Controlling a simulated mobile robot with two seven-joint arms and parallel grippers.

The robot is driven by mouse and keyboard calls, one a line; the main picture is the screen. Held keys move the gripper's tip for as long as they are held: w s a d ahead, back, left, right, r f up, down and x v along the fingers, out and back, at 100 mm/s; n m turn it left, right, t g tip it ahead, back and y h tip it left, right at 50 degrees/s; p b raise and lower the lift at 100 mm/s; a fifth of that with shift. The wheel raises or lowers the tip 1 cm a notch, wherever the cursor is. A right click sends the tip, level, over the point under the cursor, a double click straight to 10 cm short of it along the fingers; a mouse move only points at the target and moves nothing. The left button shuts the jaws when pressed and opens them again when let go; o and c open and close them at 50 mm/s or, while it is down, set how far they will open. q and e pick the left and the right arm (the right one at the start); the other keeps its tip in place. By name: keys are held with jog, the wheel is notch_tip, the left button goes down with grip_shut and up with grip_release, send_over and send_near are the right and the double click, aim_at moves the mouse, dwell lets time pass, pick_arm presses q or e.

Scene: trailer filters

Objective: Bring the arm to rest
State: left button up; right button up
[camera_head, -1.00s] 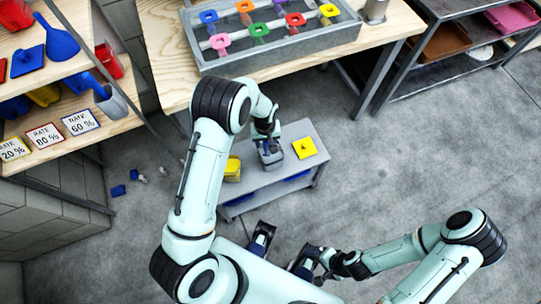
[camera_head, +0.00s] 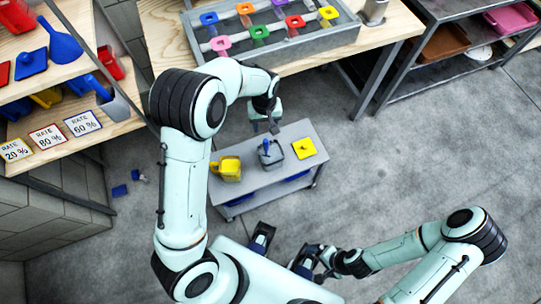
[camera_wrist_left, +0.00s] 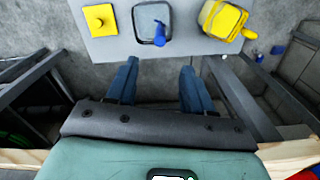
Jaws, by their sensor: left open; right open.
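My left gripper (camera_head: 272,128) is above the far edge of the small grey cart (camera_head: 243,188), by the grey container. In the left wrist view its two fingers (camera_wrist_left: 154,88) are apart with nothing between them. A grey container with a blue handle (camera_head: 270,153) stands on the cart; it also shows in the left wrist view (camera_wrist_left: 150,22). My right gripper (camera_head: 312,262) is low, near my base; its jaws are small in the head view and look empty.
A yellow container (camera_head: 228,169) and a flat yellow piece (camera_head: 304,148) are on the cart. A wooden bench (camera_head: 165,45) with a grey tray of coloured-handled pieces (camera_head: 280,44) stands behind. A shelf with rate signs (camera_head: 82,122) is at left. Small blue pieces (camera_head: 119,190) lie on the floor.

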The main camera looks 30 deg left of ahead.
pick_arm(q)
jog(key=shift+r, duration=0.15)
dwell(0.3)
jog(key=s+d+f+m+g+h+p, duration=0.1)
jog(key=s+d+f+m+h+p, duration=0.2)
jog(key=s+f, duration=1)
jog(key=s+d+f+p, duration=0.1)
jog(key=s+d+f, duration=0.1)
jog(key=s, duration=0.4)
jog(key=s+d+f, duration=0.1)
jog(key=s+d, duration=0.4)
jog(key=s, duration=0.2)
jog(key=shift+d+f+h+p, duration=0.15)
jog(key=shift+f+h+p, duration=0.15)
jog(key=shift+f+p, duration=0.05)
pick_arm(e)
jog(key=r, duration=0.1)
jog(key=w+r, duration=0.1)
jog(key=r, duration=0.1)
jog(key=w+r, duration=0.1)
jog(key=r, duration=0.1)
jog(key=shift+w+r, duration=0.1)
